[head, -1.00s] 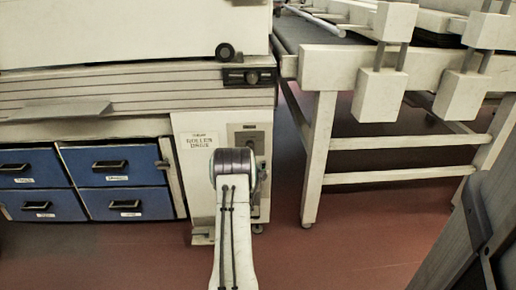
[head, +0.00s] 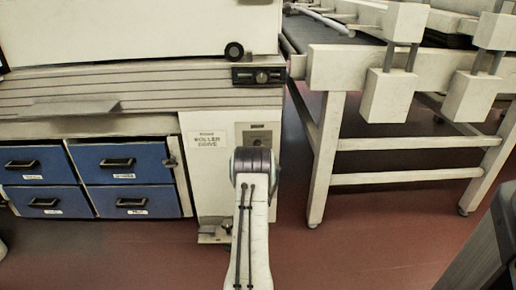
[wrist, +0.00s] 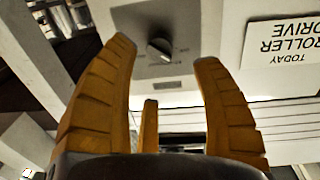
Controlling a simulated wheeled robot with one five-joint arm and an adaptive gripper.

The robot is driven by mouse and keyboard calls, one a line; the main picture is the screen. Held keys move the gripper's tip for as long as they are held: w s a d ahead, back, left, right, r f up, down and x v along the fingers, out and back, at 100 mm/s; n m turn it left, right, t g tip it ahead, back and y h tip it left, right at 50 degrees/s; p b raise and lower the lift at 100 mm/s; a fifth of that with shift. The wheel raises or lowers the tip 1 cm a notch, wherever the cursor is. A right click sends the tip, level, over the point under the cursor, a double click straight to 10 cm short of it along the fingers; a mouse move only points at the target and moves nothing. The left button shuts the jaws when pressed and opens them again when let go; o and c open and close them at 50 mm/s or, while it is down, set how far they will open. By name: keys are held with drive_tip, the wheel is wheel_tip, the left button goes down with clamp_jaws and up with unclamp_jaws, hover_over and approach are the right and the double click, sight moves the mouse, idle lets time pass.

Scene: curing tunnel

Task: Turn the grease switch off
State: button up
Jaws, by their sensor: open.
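A dark rotary knob (wrist: 158,50) sits on a grey plate (wrist: 178,68) in the wrist view, with a small label too blurred to read. I cannot tell from lettering whether this is the grease switch. The plate also shows in the head view (head: 258,129) on the cream cabinet, right of the "ROLLER DRIVE" sign (head: 209,141); my arm covers its lower part. My gripper (wrist: 162,70) is open and empty in the wrist view. The knob appears between its spread fingers, beyond the tips, with no contact seen. In the head view my wrist hides the fingers.
Another knob sits on a black panel (head: 257,76) higher on the machine. Blue drawers (head: 120,165) with handles are at left. A cream frame table (head: 330,150) stands at right, with hanging blocks. Red floor (head: 370,235) is clear between. A grey structure (head: 485,255) fills the lower right corner.

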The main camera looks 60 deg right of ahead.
drive_tip(key=shift+w+d+m+b, duration=0.45)
drive_tip(key=shift+w+d+b, duration=0.15)
drive_tip(key=shift+d+b, duration=0.5)
drive_tip(key=shift+w+d+m+b, duration=0.5)
drive_tip(key=shift+w+d+b, duration=0.05)
drive_tip(key=shift+d+b, duration=0.5)
drive_tip(key=shift+w+d+m+b, duration=0.45)
drive_tip(key=shift+w+d+b, duration=0.15)
drive_tip(key=shift+d+b, duration=0.45)
drive_tip(key=c, duration=1.2)
drive_tip(key=shift+w+n, duration=0.1)
drive_tip(key=shift+n, duration=2)
clamp_jaws()
drive_tip(key=shift+a, duration=0.1)
